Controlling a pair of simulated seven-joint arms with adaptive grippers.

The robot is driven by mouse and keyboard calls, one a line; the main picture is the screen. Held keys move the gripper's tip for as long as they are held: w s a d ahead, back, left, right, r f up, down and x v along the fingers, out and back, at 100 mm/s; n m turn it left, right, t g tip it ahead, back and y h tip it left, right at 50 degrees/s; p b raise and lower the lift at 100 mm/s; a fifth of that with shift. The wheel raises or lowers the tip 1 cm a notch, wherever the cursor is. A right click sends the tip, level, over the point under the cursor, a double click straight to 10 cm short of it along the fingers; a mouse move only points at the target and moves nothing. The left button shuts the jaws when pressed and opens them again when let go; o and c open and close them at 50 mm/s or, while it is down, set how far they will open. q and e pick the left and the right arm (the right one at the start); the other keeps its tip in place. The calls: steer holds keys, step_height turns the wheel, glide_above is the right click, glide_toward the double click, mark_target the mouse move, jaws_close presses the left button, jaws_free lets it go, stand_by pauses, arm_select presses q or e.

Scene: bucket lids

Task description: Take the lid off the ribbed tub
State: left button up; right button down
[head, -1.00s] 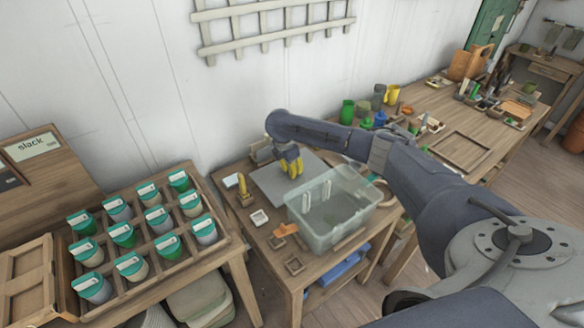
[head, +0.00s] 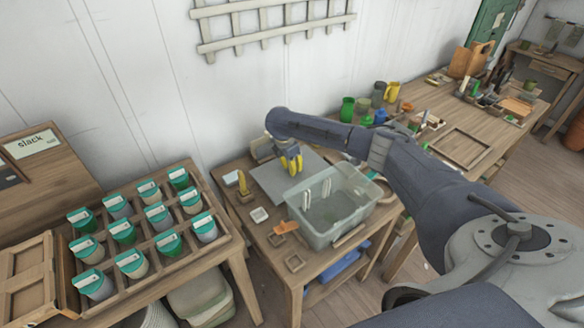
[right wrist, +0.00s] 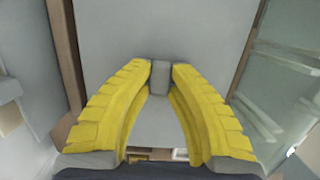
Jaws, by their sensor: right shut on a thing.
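A translucent, pale tub (head: 330,215) stands on the small table, open at the top. White upright parts show at its inner wall. It also shows at the right edge of the right wrist view (right wrist: 285,85), with ridges on its side. A flat grey lid-like panel (head: 272,184) lies to the left of the tub. My right gripper (head: 292,163) is over this panel, its yellow fingers pointing down. In the right wrist view the fingertips are shut on a small grey knob (right wrist: 160,78) against the grey panel (right wrist: 160,28). My left gripper is not in view.
A crate of teal-lidded jars (head: 150,225) stands at the left. A yellow item (head: 243,185), a small white dish (head: 260,215) and an orange piece (head: 284,228) lie near the tub. A cluttered workbench (head: 465,130) stands behind, at the right.

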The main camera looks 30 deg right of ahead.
steer(key=shift+f, duration=0.6)
steer(key=c, duration=1.3)
jaws_free()
steer(key=shift+c, duration=0.4)
steer(key=shift+a+r, duration=0.25)
steer(key=shift+r, duration=1.25)
steer(key=shift+a+r, duration=0.2)
steer(key=shift+r, duration=1.25)
steer(key=shift+a+r, duration=0.25)
steer(key=shift+r, duration=1.25)
